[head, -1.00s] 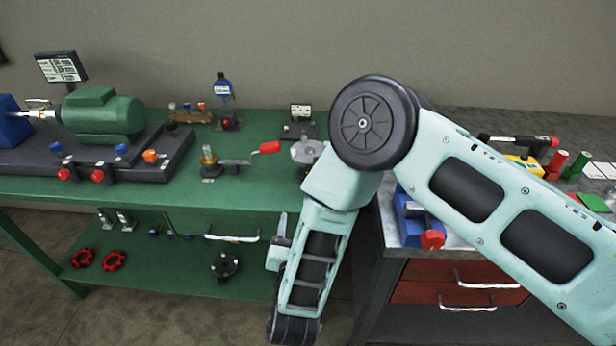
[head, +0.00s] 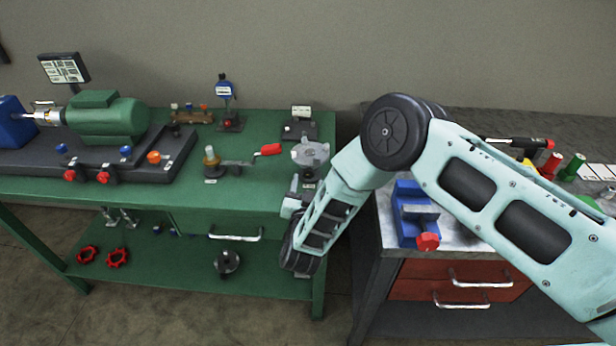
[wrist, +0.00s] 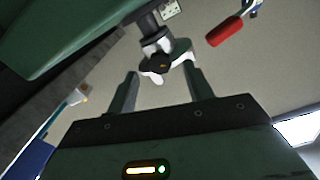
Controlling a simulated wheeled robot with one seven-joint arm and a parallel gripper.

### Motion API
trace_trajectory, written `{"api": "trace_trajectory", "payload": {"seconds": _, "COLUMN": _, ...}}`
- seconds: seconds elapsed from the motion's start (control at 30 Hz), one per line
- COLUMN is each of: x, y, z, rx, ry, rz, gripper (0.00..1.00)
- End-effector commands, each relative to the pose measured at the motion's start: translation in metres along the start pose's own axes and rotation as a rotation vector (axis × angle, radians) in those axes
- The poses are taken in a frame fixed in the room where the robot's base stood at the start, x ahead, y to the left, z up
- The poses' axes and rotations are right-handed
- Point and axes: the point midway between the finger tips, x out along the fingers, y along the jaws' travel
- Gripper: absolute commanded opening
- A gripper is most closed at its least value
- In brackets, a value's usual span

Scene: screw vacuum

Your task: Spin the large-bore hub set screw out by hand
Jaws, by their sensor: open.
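A grey round lobed hub (head: 310,152) with a dark post on top stands at the right end of the green bench. In the wrist view, what looks like the same pale lobed hub (wrist: 157,48) is beyond the fingertips, with a dark round screw-like end (wrist: 159,63) facing me. My gripper (wrist: 160,70) is open and empty, its two fingers spread to either side of that dark end. I cannot tell the exact gap to it. In the head view, my arm hides most of the gripper near the bench's right front edge.
A red-handled lever (head: 268,150) is left of the hub; its red grip also shows in the wrist view (wrist: 225,31). A green motor (head: 108,120) is at the bench's left. A dark flange (head: 227,262) lies on the lower shelf. A blue vise (head: 415,215) is on the right cabinet.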

Motion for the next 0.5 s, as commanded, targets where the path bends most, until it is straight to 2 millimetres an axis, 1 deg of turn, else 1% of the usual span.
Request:
{"api": "trace_trajectory", "payload": {"seconds": 0.03, "x": 0.007, "y": 0.000, "z": -0.001, "rx": 0.002, "ry": 0.001, "rz": 0.001, "gripper": 0.52}}
{"api": "trace_trajectory", "payload": {"seconds": 0.1, "x": 0.014, "y": 0.000, "z": -0.001, "rx": 0.002, "ry": 0.001, "rz": 0.001, "gripper": 0.52}}
{"api": "trace_trajectory", "payload": {"seconds": 0.2, "x": 0.021, "y": 0.000, "z": 0.000, "rx": 0.000, "ry": -0.001, "rz": 0.000, "gripper": 0.52}}
{"api": "trace_trajectory", "payload": {"seconds": 0.5, "x": 0.024, "y": 0.000, "z": 0.000, "rx": 0.000, "ry": 0.000, "rz": 0.000, "gripper": 0.52}}
